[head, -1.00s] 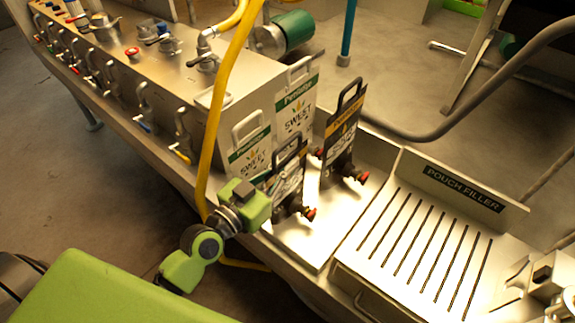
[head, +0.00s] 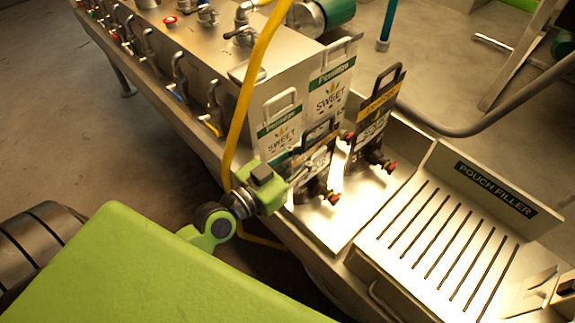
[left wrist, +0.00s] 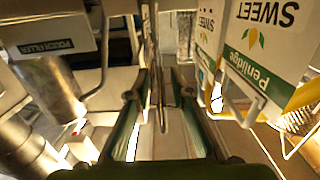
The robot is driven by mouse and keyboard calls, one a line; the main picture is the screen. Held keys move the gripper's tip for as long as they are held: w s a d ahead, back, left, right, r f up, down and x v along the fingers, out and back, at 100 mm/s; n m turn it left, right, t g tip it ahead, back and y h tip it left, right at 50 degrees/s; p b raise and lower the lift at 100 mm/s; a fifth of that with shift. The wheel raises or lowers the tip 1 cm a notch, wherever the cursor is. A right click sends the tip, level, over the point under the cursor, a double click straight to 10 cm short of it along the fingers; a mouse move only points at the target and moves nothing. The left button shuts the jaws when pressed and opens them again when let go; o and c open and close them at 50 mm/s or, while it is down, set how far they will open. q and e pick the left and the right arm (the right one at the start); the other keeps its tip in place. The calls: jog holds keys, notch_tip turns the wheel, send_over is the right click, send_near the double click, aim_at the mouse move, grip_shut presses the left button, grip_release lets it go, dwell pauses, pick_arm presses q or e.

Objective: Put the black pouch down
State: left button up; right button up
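The near black pouch (head: 317,160), with a dark handle and a red-capped spout, stands upright on the bright metal tray (head: 347,212). A second black pouch (head: 374,124) with an orange band stands behind it to the right. My left gripper (head: 299,176) is at the near pouch's left side. In the left wrist view my gripper's fingers (left wrist: 157,92) are apart, with the thin pouch (left wrist: 150,45) edge-on between them and gaps visible beside it. The gripper's fingertips are partly hard to make out in the head view. My right gripper is not in view.
White Penridge pouches (head: 281,128) stand close behind, against the metal machine (head: 215,60). A yellow hose (head: 245,95) hangs beside my left gripper. The slotted pouch filler (head: 440,235) is to the right, its slotted surface clear.

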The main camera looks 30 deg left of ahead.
pick_arm(q)
jog(key=b+v, duration=0.2)
jog(key=v, duration=0.6)
jog(key=shift+s+a, duration=0.1)
jog(key=shift+s, duration=0.3)
jog(key=shift+s+a+r, duration=0.1)
jog(key=shift+s+a, duration=0.05)
jog(key=shift+s, duration=0.3)
